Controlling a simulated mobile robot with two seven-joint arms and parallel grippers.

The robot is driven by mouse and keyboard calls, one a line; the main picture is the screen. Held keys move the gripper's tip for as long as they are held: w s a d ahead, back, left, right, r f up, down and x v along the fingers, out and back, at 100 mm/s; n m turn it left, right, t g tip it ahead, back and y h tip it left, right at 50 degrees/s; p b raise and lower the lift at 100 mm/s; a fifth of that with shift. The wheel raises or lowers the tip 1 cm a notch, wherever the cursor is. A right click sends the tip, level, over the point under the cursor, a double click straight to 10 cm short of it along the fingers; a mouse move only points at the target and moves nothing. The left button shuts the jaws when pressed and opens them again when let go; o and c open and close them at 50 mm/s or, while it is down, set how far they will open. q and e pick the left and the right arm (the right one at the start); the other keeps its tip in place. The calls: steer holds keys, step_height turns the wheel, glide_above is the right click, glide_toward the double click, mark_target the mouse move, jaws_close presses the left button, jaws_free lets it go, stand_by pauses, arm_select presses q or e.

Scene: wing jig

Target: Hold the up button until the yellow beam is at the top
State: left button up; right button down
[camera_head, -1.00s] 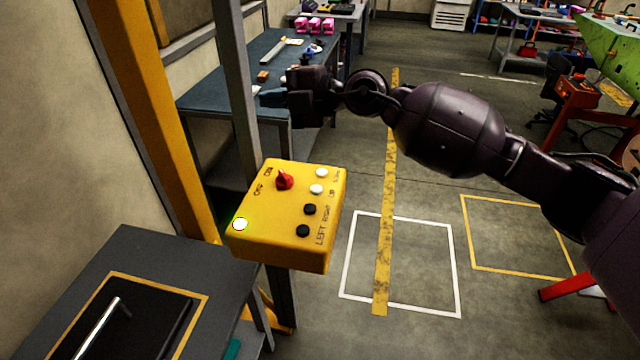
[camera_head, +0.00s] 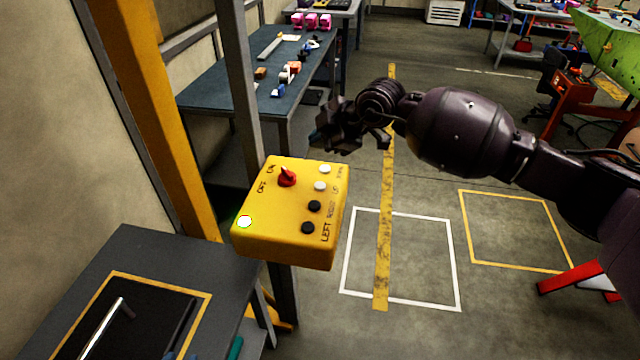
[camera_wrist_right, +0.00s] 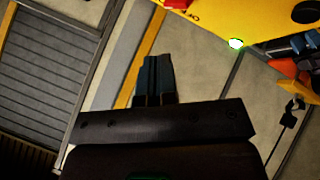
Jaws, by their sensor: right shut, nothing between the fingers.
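A yellow control box (camera_head: 270,215) is on a grey post in the head view. Its white button marked UP (camera_head: 320,186) is below another white button (camera_head: 325,169). Two black buttons, RIGHT (camera_head: 314,206) and LEFT (camera_head: 307,228), are below these. A red knob (camera_head: 287,178) and a lit green-white lamp (camera_head: 245,221) are on the left. My right gripper (camera_head: 322,143) is just beyond the box's far edge, apart from the buttons. Its fingers are shut and empty in the wrist view (camera_wrist_right: 157,78). A yellow beam at the top cannot be made out. My left gripper is out of view.
A tall yellow post (camera_head: 150,120) leans along the left wall. A grey table (camera_head: 215,262) is at the front left. A blue-topped bench (camera_head: 215,95) with small parts stands behind the box. The floor right of the box is open, with a white marked square (camera_head: 452,260).

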mark_target(320, 186)
steer(key=shift+f, duration=0.1)
stand_by(0.3)
